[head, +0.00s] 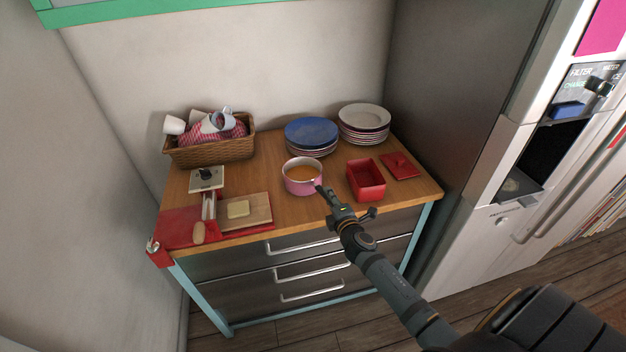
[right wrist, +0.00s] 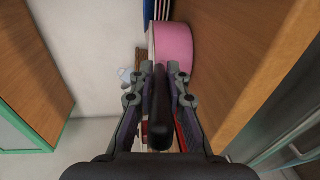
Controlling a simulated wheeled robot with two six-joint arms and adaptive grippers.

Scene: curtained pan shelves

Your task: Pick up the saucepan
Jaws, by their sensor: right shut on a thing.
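The pink saucepan (head: 302,187) stands on the wooden counter, with an orange content inside. Its pink wall also shows in the right wrist view (right wrist: 172,45). My right gripper (head: 322,192) reaches in from the lower right to the pan's near right side. In the right wrist view my right gripper (right wrist: 160,75) is shut on the dark saucepan handle (right wrist: 160,95), which runs between the two fingers. The pan looks upright; whether it touches the counter is hard to tell. My left gripper is in neither view.
On the counter (head: 270,177), a red rectangular dish (head: 366,186) stands close right of the pan. Blue-topped plates (head: 311,134) and white plates (head: 364,120) are behind. A wicker basket (head: 212,152) and cutting board (head: 246,213) are left. A tall fridge (head: 455,110) bounds the right side.

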